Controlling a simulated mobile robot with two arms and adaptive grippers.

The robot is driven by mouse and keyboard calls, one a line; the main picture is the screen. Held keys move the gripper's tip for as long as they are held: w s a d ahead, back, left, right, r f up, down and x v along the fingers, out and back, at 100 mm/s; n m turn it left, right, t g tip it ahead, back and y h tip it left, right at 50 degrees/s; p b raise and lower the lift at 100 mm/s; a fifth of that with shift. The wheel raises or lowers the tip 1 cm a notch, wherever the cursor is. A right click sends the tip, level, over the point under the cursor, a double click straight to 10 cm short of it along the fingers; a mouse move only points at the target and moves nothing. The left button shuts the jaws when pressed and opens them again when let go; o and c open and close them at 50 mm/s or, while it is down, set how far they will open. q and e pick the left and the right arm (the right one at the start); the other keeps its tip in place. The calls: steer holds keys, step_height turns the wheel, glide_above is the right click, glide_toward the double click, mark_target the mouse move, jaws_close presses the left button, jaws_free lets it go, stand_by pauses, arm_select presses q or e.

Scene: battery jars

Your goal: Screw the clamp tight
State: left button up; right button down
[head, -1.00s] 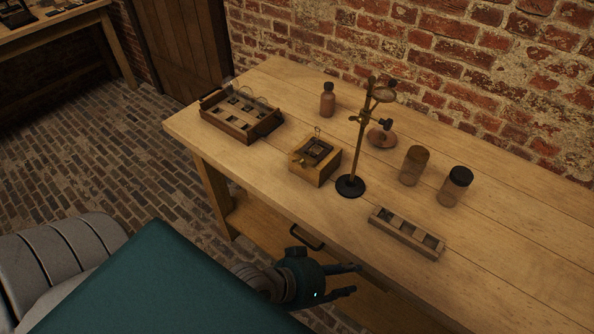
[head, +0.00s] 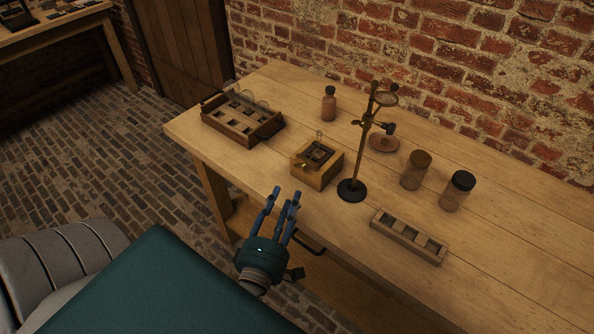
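A stand with a round black base (head: 351,190) and an upright brass rod (head: 364,140) stands near the middle of the table. A clamp with a dark knob (head: 389,128) sticks out to the right from its upper part. A ring (head: 386,98) sits near the top. How tight the clamp is does not show. My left gripper (head: 282,194) is open and empty at the table's front edge, left of and nearer than the stand, its fingers pointing toward the back of the table. It touches nothing that I can see. My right gripper is not in view.
A wooden box (head: 317,166) with a small glass piece stands just left of the stand. A compartment tray (head: 240,124) is at the left, an empty slotted rack (head: 408,238) at the front right. Jars (head: 416,171) (head: 457,191), a bottle (head: 328,103) and a copper-coloured dish (head: 384,142) stand behind.

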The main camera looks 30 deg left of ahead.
mark_target(302, 167)
arm_select(q)
steer(key=p+x, duration=0.1)
steer(key=x, duration=0.8)
steer(key=shift+p, duration=0.4)
steer(key=shift+w+a, duration=0.15)
steer(key=shift+w, duration=0.4)
steer(key=shift+c, duration=1.1)
jaws_close()
